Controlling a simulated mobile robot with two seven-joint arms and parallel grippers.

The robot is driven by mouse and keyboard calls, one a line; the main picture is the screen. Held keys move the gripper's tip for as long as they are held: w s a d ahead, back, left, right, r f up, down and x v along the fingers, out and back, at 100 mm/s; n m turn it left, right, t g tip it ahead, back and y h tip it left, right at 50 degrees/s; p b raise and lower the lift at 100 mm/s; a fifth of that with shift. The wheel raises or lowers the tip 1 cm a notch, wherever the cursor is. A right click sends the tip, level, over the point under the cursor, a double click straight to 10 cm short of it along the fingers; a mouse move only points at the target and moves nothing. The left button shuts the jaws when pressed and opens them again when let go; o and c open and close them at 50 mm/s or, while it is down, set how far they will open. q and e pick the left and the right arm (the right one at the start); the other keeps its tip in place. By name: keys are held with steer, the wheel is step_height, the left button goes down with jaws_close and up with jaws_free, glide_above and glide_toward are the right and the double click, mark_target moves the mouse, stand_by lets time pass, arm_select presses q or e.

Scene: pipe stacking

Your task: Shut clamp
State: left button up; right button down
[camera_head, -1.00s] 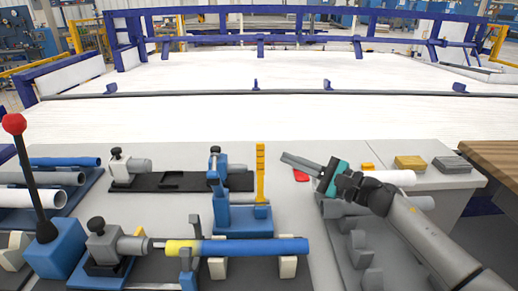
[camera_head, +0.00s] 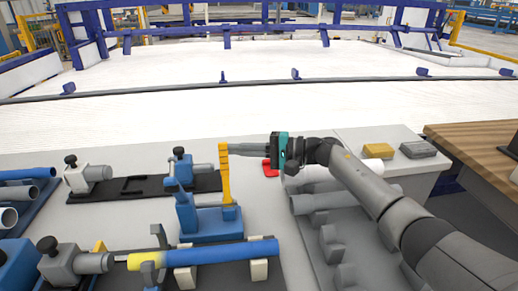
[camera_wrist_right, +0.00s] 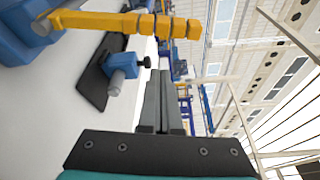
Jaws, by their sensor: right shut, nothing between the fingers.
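The clamp has a blue base (camera_head: 212,225) and a yellow handle (camera_head: 225,178) that stands nearly upright. A blue clamp arm (camera_head: 186,210) rises at the left of its base. My right gripper (camera_head: 232,149) is shut and empty. Its fingertips are at the upper end of the handle in the head view; I cannot tell whether they touch. In the right wrist view the yellow handle (camera_wrist_right: 120,22) crosses above the shut fingers (camera_wrist_right: 157,75). A blue pipe (camera_head: 215,252) with a yellow end lies in front of the clamp. My left gripper is not in view.
A black plate with a blue fixture (camera_head: 178,168) and a grey fixture (camera_head: 88,177) lies behind the clamp. Grey pipes (camera_head: 340,197) on a rack lie below my right arm. A red piece (camera_head: 270,168) and a yellow block (camera_head: 379,151) are on the table.

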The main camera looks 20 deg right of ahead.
mark_target(225, 177)
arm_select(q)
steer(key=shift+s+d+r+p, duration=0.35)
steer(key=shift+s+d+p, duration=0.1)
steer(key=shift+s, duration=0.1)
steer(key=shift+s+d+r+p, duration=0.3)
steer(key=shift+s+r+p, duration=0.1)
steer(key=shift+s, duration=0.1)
arm_select(e)
steer(key=s, duration=0.1)
steer(key=s+a, duration=0.1)
steer(key=s, duration=0.1)
steer(key=shift+s+a+r, duration=0.15)
steer(key=shift+a+r, duration=0.15)
steer(key=shift+r, duration=0.1)
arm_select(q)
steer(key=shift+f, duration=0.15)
arm_select(e)
steer(key=shift+a, duration=0.1)
